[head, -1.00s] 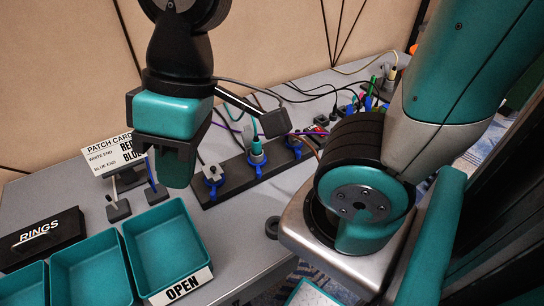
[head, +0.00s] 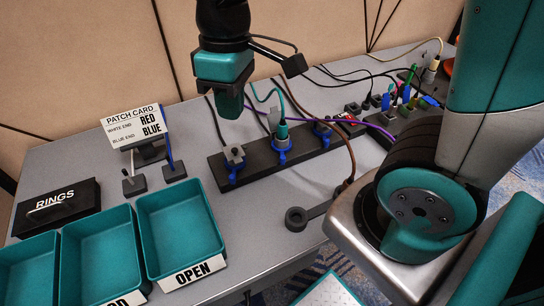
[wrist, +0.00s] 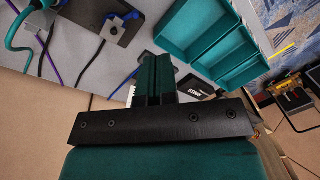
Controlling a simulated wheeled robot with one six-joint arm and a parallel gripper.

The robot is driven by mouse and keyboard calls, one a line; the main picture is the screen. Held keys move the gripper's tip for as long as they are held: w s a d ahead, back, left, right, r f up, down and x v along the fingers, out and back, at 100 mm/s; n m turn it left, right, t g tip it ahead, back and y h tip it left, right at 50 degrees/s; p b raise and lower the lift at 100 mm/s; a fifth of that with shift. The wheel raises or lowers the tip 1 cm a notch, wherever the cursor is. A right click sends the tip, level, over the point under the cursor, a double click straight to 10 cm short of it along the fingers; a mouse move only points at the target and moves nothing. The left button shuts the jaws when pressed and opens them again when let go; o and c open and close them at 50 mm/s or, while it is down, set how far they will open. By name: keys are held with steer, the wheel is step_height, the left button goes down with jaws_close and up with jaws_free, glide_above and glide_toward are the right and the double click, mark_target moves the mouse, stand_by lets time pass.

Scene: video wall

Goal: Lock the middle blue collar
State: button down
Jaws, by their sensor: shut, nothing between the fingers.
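The middle blue collar (head: 281,143) sits at the base of a grey-and-teal plug (head: 282,130) on a dark strip (head: 256,161). A teal cable rises from that plug. A left blue collar (head: 233,171) and a right blue collar (head: 324,129) sit on the same strip. I cannot tell from this distance how the middle collar is turned. My gripper (head: 230,112) points down, shut and empty, above and behind the strip, left of the middle collar. In the wrist view its shut fingers (wrist: 155,82) touch nothing; a blue collar (wrist: 134,16) shows beyond them.
Teal trays (head: 180,235), one labelled OPEN, stand at the front left beside a black RINGS box (head: 56,206). A patch card (head: 135,127) stands behind them. Loose cables cross behind the strip, and a purple cable (head: 375,127) runs right. A dark round piece (head: 296,218) lies in front.

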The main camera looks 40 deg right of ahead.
mark_target(282, 148)
steer(key=w+d+f+g+h+b, duration=0.1)
steer(key=w+d+f, duration=0.1)
steer(key=w+f, duration=0.1)
steer(key=w+d+f+h+b, duration=0.1)
steer(key=w+d+f, duration=0.1)
steer(key=w+f, duration=0.2)
steer(key=w+d+f+n+g+h+b, duration=0.1)
steer(key=w+d+f+h, duration=0.1)
steer(key=f, duration=0.5)
steer(key=shift+w+d+g+b, duration=0.3)
steer(key=shift+w+d+b, duration=0.1)
steer(key=shift+w, duration=0.4)
steer(key=x, duration=1)
steer(key=shift+b, duration=0.3)
steer(key=shift+s+d+r, duration=0.1)
steer(key=shift+s+d, duration=0.8)
steer(key=shift+s, duration=0.05)
steer(key=shift+s+d, duration=0.5)
steer(key=shift+s+d+n+p, duration=0.2)
steer(key=shift+s+n+p, duration=0.2)
steer(key=shift+n+p, duration=0.45)
